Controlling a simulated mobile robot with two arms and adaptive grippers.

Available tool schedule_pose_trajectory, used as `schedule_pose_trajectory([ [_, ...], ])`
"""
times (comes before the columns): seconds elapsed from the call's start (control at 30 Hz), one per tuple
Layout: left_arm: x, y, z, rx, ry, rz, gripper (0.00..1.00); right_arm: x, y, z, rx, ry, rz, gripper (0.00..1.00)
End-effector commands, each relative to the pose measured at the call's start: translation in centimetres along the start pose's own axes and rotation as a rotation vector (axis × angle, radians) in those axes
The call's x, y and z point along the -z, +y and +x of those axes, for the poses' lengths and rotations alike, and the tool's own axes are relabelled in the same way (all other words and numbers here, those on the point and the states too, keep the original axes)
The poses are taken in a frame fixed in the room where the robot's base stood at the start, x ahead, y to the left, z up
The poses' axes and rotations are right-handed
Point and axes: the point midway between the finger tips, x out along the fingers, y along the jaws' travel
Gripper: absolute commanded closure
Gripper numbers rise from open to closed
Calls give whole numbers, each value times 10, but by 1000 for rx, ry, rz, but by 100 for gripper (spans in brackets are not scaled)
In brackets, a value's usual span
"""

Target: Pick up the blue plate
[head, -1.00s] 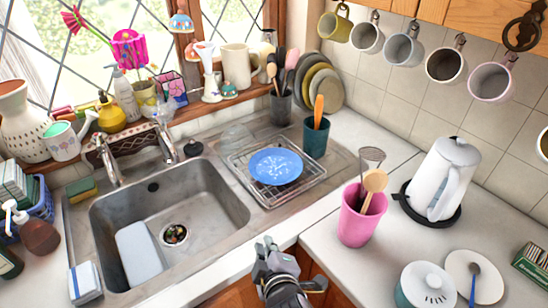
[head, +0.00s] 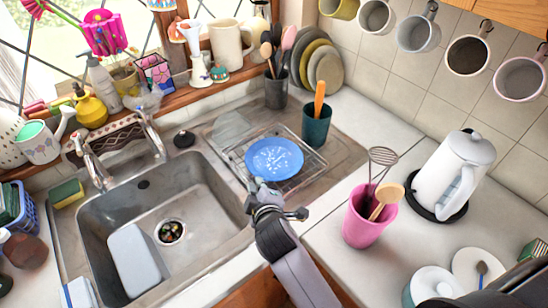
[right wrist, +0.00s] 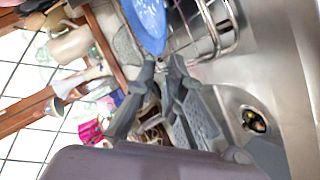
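The blue plate (head: 274,159), with a pale pattern, lies on a wire drying rack (head: 301,180) on the drainboard right of the sink. Its edge also shows at the top of the right wrist view (right wrist: 147,18). My right gripper (head: 262,187) is at the plate's near edge in the head view. In the right wrist view its two fingertips (right wrist: 163,70) stand apart, close to the plate's rim. I cannot tell whether they touch it. My left gripper is not in view.
The metal sink (head: 195,190) lies to the left. A teal utensil cup (head: 316,130) stands just right of and behind the rack. A pink utensil cup (head: 366,222) and a white kettle (head: 452,172) stand on the right counter. Mugs hang above.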

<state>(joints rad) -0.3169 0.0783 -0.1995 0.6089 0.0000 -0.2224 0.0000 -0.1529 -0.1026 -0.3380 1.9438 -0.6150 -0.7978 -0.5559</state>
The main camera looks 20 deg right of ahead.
Motion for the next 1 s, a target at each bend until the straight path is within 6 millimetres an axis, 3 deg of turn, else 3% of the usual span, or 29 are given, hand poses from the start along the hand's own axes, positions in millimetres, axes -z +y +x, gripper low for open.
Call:
schedule_pose_trajectory([
  [0.1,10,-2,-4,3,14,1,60,1,1,16,0,0,-1,90],
  [0.33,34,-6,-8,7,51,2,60,0,1,28,0,0,0,90],
  [0.7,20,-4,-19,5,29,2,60,-2,-2,71,1,-1,-1,90],
  [1.0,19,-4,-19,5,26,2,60,-5,-5,75,6,-5,-1,90],
])
